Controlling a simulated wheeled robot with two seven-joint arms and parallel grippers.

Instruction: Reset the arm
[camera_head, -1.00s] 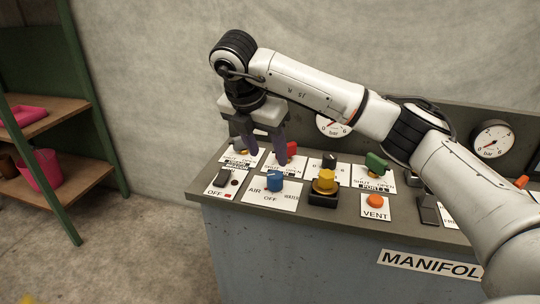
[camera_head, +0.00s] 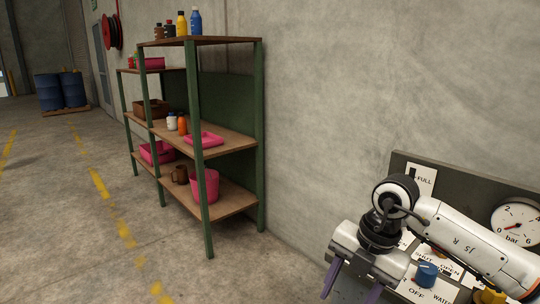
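My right arm (camera_head: 465,240) comes in from the right edge, white with black joints. Its gripper (camera_head: 352,293) is at the lower right, over the left end of the control panel (camera_head: 455,175). Its two purple fingers point down and stand apart, with nothing seen between them. The fingertips are close to the bottom edge of the picture. My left arm and gripper are not in view.
A green-framed shelf (camera_head: 255,150) with pink bins and bottles stands left. The floor (camera_head: 60,230) between is clear.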

